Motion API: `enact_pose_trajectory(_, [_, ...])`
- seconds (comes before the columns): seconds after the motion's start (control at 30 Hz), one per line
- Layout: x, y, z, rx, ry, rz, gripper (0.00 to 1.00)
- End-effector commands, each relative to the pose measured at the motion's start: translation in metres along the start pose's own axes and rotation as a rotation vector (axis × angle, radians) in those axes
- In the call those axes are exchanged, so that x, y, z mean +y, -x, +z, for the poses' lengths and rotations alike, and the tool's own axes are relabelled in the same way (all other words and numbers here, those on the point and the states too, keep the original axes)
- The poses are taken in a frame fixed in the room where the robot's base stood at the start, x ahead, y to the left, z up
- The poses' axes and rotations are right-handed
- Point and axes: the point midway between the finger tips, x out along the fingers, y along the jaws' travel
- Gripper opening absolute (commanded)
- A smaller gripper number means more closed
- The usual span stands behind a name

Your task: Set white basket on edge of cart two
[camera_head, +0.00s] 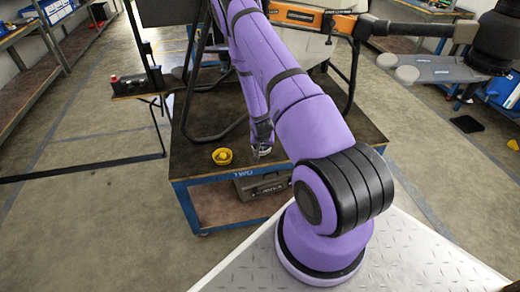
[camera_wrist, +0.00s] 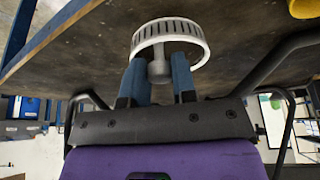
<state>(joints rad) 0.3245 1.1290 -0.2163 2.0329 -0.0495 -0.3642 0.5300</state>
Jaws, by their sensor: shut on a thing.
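The white basket (camera_wrist: 168,27), a round slatted ring with a grey central stem, is in my gripper (camera_wrist: 160,78) in the wrist view. The two blue fingers are shut on its stem. In the head view my gripper (camera_head: 262,140) is low over the near part of cart two, and the basket (camera_head: 262,151) shows only as a small pale piece at its end. Cart two (camera_head: 205,172) has a dark brown top and a blue front edge marked "TWO". I cannot tell whether the basket touches the top.
A yellow cap-like thing (camera_head: 222,156) lies on the cart top left of my gripper. The drone, with a black tubular frame (camera_head: 186,105) and white tank (camera_head: 305,45), stands on the cart behind it. A grey case (camera_head: 262,185) sits on the lower shelf.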

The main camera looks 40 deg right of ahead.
Motion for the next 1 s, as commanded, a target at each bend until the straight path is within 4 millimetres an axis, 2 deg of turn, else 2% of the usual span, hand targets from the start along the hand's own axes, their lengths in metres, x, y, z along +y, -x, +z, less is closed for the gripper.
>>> enact_pose_trajectory(0.27, [-0.014, -0.006, -0.011, 0.001, 0.000, 0.000, 0.03])
enact_pose_trajectory(0.53, [-0.014, -0.037, 0.002, 0.000, 0.001, 0.000, 0.03])
enact_pose_trajectory(0.9, [-0.013, -0.041, 0.003, 0.000, 0.000, 0.000, 0.03])
enact_pose_trajectory(0.93, [-0.013, -0.041, 0.003, 0.000, 0.000, 0.000, 0.28])
enact_pose_trajectory(1.0, [-0.014, -0.041, 0.003, 0.000, 0.000, 0.000, 0.44])
